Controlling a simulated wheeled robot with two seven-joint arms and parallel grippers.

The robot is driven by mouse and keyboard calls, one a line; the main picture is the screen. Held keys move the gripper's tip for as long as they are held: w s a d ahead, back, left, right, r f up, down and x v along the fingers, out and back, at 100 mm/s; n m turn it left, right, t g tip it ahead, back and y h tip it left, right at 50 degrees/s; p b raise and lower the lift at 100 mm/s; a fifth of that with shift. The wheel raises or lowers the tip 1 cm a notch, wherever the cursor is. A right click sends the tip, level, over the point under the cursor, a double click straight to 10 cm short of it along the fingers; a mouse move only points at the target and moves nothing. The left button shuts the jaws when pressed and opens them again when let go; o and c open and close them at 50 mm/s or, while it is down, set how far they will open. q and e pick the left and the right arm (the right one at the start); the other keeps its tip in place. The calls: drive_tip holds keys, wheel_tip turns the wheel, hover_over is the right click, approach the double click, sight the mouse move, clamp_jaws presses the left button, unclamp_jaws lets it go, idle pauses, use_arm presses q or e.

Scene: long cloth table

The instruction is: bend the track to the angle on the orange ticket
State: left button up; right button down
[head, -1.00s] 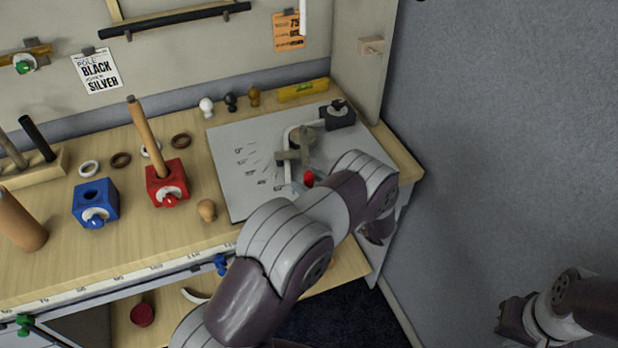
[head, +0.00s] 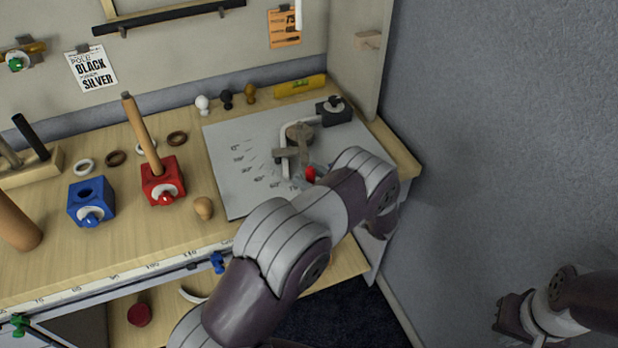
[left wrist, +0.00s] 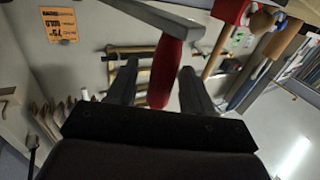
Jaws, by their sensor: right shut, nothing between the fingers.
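The orange ticket (head: 284,27) hangs on the back wall; in the left wrist view (left wrist: 60,25) its number looks like 75. A pale bent track (head: 285,160) lies around the bending post (head: 299,133) on a grey board (head: 235,195) with printed angle marks. The bender's red handle (head: 311,174) shows beside my left forearm. In the left wrist view, the red handle (left wrist: 166,75) stands between the spread fingers of my left gripper (left wrist: 155,80), nearer the right finger. My forearm hides this gripper in the head view. My right gripper (head: 510,314) is shut and empty, low at right.
A black clamp block (head: 334,110) sits at the board's back corner. A yellow level (head: 300,86), several knobs, a red block (head: 162,182) and a blue block (head: 91,202) stand on the table. A grey wall (head: 500,130) bounds the right side.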

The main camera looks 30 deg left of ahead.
use_arm(q)
drive_tip(key=shift+s+d+f, duration=0.1)
drive_tip(key=shift+d, duration=0.3)
drive_tip(key=b+v, duration=0.3)
drive_tip(key=v, duration=0.9)
drive_tip(key=shift+a, duration=0.1)
